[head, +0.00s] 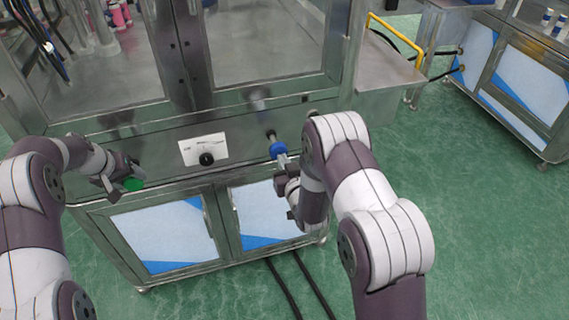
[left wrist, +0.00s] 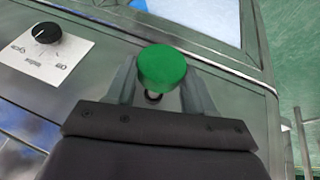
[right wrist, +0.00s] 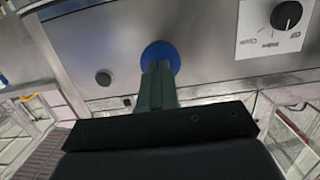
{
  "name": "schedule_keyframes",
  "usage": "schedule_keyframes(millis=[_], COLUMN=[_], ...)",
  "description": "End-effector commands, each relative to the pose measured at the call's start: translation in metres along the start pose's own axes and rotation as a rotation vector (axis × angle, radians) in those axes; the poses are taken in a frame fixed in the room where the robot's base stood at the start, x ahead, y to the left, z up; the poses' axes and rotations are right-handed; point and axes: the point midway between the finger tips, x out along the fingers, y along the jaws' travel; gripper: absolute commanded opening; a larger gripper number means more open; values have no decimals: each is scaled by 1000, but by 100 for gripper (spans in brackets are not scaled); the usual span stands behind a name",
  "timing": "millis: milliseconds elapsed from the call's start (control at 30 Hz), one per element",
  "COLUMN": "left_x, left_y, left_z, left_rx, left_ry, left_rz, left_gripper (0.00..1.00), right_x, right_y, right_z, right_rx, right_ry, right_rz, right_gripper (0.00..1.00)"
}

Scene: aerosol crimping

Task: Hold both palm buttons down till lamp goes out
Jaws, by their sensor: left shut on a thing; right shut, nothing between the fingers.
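A round green palm button (left wrist: 162,68) sits between the fingers of my left gripper (left wrist: 157,92), which is shut on it; the button also shows in the head view (head: 134,184) at the machine's left front. A blue round button (right wrist: 160,56) is on the steel front panel, and it shows in the head view (head: 278,150). My right gripper (right wrist: 157,72) is shut and empty, its fingertips at the blue button's face, seemingly touching it. How far either button is pressed I cannot tell. I cannot make out a lit lamp.
A white plate with a black selector knob (head: 207,158) is on the panel between the two grippers. A dark round fitting (right wrist: 103,77) is beside the blue button. Cabinet doors (head: 160,235) are below, and black cables (head: 290,285) run over the green floor.

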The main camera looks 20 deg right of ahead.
Motion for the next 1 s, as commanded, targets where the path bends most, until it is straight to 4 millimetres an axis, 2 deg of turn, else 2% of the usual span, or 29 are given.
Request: schedule_keyframes(millis=[733, 1000], left_x=[-1, 4], left_y=[0, 0], left_z=[-2, -14], left_rx=[0, 1], left_ry=[4, 6], left_rz=[-1, 0], left_gripper=[23, 23], right_x=[12, 25], right_y=[0, 0], right_z=[-2, -4], right_rx=[0, 0], right_ry=[0, 2], right_rz=[0, 0], right_gripper=[0, 0])
